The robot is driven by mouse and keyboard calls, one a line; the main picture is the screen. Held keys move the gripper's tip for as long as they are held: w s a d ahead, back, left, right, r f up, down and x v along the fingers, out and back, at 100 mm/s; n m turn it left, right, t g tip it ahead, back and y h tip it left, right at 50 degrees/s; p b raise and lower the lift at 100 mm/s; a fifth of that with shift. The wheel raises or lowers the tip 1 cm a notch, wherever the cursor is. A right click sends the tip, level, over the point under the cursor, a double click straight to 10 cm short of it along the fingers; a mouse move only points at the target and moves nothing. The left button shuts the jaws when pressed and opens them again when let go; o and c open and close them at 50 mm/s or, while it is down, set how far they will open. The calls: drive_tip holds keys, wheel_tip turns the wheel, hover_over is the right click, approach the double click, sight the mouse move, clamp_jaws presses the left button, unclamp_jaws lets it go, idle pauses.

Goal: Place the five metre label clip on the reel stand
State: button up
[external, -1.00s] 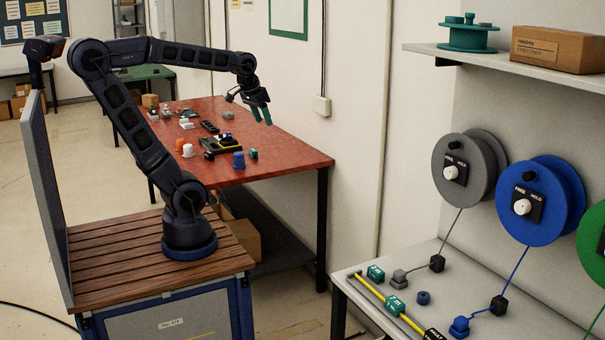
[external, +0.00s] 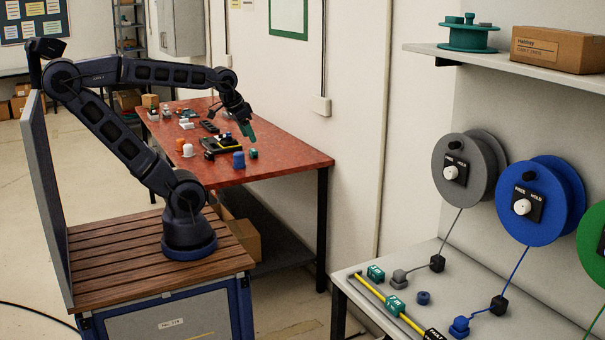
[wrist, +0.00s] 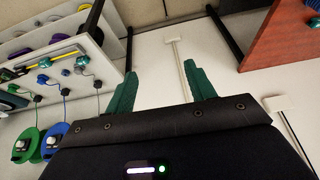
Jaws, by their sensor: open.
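My gripper (external: 249,131) is open and empty, its teal fingers pointing down above the red table. In the wrist view my gripper (wrist: 161,90) has both fingers spread with nothing between them. One teal label clip (external: 376,273) lies at the far left of the grey bench, and another teal label clip (external: 396,306) sits on the yellow measuring strip (external: 369,290). A small teal block (external: 253,154) lies on the red table just below my gripper, apart from it. I cannot read which clip is five metre. The reels on the stand are grey (external: 463,176), blue (external: 533,207) and green (external: 597,243).
The red table (external: 285,165) holds a blue knob (external: 238,159), an orange piece (external: 180,146), a white piece (external: 188,151) and a black and yellow device (external: 222,146). The grey bench (external: 440,290) holds plugs on cables. Floor separates the table and bench.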

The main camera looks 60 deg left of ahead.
drive_tip(key=w+a+f+m+g+y, duration=0.25)
drive_tip(key=w+a, duration=0.55)
drive_tip(key=a, duration=0.4)
drive_tip(key=w+a+f+m+g+y, duration=0.15)
drive_tip(key=w+a+y, duration=0.25)
drive_tip(key=w+a, duration=0.55)
drive_tip(key=w+a+f+m+g+y, duration=0.1)
drive_tip(key=w+a+f+m+y, duration=0.4)
drive_tip(key=a, duration=1)
drive_tip(key=w+a+f+m, duration=0.2)
drive_tip(key=w+a+f, duration=0.15)
drive_tip(key=a, duration=0.35)
drive_tip(key=w+a+f+m, duration=0.1)
drive_tip(key=w+a+f, duration=0.1)
drive_tip(key=a+f, duration=0.35)
drive_tip(key=m+t+y, duration=0.2)
drive_tip(key=m, duration=0.5)
approach(253, 153)
drive_tip(key=shift+w+a+r, duration=0.2)
drive_tip(key=shift+w+a, duration=0.2)
drive_tip(key=shift+a, duration=0.05)
drive_tip(key=shift+w+a+r, duration=0.15)
drive_tip(key=shift+w+a, duration=0.25)
drive_tip(key=shift+a, duration=0.1)
drive_tip(key=shift+a+f, duration=0.4)
drive_tip(key=shift+f, duration=0.1)
drive_tip(key=x, duration=1)
drive_tip(key=shift+s+a+f, duration=0.1)
drive_tip(key=shift+f, duration=0.25)
drive_tip(key=shift+c, duration=0.2)
